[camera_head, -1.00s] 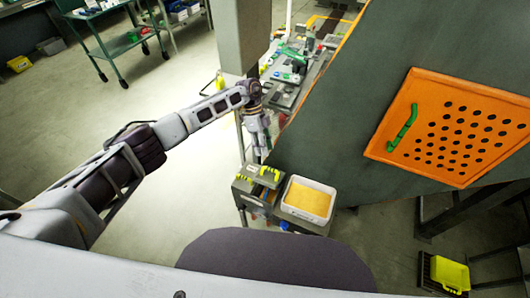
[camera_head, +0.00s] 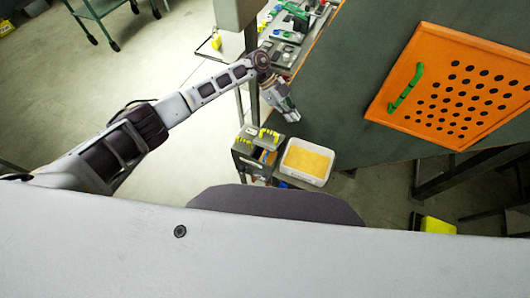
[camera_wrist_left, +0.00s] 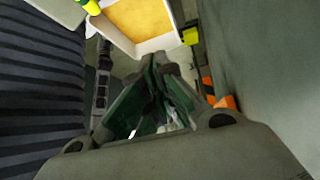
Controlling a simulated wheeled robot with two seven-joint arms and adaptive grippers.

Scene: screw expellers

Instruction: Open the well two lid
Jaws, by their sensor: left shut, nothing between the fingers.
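An orange perforated lid (camera_head: 455,88) with a green handle (camera_head: 405,86) is set on the dark green machine wall, at the right of the head view. It lies flat against the wall and looks closed. My left gripper (camera_head: 291,115) is near the lower left edge of that wall, well to the left of the handle and apart from it. In the wrist view the left gripper's fingers (camera_wrist_left: 160,62) are together with nothing held. No label telling which well this is can be read. My right gripper is out of view.
Below my left gripper stands a white bin of yellow material (camera_head: 307,160) beside a grey toolbox (camera_head: 257,147). A bench with tools (camera_head: 292,28) is behind. A yellow-green box (camera_head: 437,225) lies at the lower right. Open floor is at left.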

